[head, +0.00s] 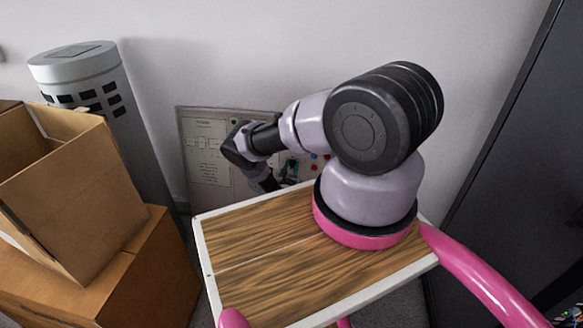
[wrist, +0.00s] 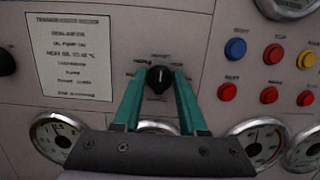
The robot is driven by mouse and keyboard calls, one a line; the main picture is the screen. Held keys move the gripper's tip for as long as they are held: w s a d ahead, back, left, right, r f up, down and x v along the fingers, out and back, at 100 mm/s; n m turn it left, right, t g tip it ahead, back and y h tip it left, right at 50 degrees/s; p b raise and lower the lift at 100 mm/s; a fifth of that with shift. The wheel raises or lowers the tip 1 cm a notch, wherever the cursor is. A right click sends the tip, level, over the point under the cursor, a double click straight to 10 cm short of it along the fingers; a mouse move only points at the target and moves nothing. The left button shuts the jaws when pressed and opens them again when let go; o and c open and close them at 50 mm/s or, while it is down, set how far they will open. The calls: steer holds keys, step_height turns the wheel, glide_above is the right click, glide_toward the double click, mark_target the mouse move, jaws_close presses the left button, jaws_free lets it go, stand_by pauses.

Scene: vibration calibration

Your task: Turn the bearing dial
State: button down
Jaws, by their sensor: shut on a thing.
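The dial is a small black knob (wrist: 159,76) with a pale pointer mark, on the grey control panel (wrist: 200,20) in the wrist view. Small labels surround it, too blurred to read. My gripper (wrist: 159,84) has two teal fingers, one on each side of the knob, and is shut on it. In the head view the panel (head: 205,150) stands low against the wall, and my arm reaches to it. My arm covers part of the panel there, and the dial cannot be made out.
Blue, red and yellow buttons (wrist: 269,95) sit right of the dial. Round gauges (wrist: 258,140) line the panel below. A printed sheet (wrist: 70,55) is at left. Cardboard boxes (head: 75,190) and a grey cylinder (head: 75,62) stand left; a dark cabinet (head: 510,160) stands right.

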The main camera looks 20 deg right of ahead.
steer(key=shift+m, duration=0.3)
steer(key=m+g+h, duration=0.1)
steer(key=m, duration=0.3)
steer(key=m+g, duration=0.1)
steer(key=m, duration=0.4)
steer(key=shift+h, duration=0.3)
steer(key=m+g, duration=0.1)
steer(key=m, duration=0.4)
steer(key=shift+m+g, duration=0.5)
steer(key=shift+m, duration=2.1)
steer(key=shift+c, duration=2.3)
jaws_free()
